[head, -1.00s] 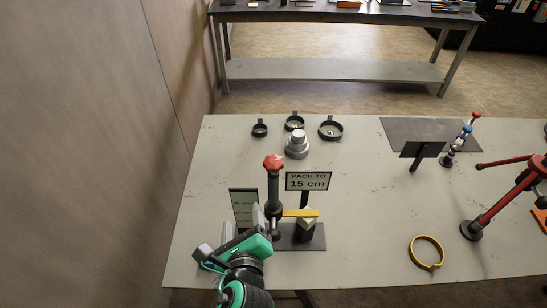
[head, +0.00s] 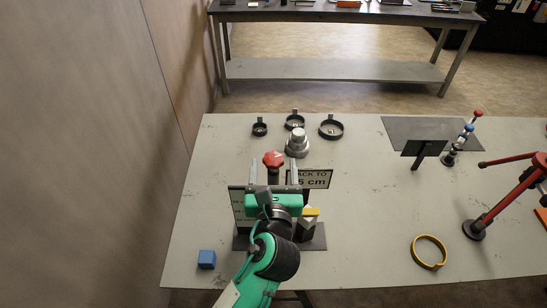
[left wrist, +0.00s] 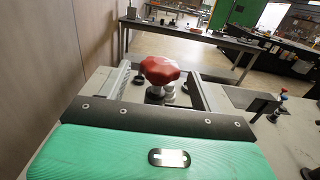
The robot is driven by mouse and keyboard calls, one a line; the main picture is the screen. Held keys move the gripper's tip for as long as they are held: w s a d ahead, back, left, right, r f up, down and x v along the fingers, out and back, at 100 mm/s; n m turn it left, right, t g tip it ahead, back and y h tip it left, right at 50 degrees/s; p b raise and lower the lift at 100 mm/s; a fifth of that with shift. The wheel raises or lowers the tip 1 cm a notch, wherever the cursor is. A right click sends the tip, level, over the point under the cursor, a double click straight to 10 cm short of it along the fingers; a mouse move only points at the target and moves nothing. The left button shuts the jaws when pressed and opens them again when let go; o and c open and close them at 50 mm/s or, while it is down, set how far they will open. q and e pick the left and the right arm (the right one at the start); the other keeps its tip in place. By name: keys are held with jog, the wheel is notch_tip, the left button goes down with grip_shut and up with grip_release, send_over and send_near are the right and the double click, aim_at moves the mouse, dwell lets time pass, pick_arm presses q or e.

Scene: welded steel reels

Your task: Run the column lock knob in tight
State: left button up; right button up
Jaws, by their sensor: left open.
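The red lobed knob (head: 274,159) sits on top of the dark upright column, which stands on a dark base plate (head: 318,241). It also shows in the left wrist view (left wrist: 160,70). My left gripper (head: 274,168) is open, with one finger on each side of the knob, and I see gaps between fingers and knob. In the left wrist view the fingers (left wrist: 160,82) also flank it. My gripper and arm hide most of the column. My right gripper is out of view.
A sign (head: 318,179) stands just right of the gripper, partly hidden. A stepped metal cylinder (head: 298,145) and several black rings stand behind. A blue cube (head: 207,259) lies front left, a yellow ring (head: 428,252) front right. A red-armed stand (head: 508,200) is at the right.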

aim_at(274, 156)
pick_arm(q)
jog(key=shift+w+b, duration=0.4)
jog(key=shift+w, duration=1.65)
jog(key=shift+c, duration=0.3)
jog(key=c, duration=0.9)
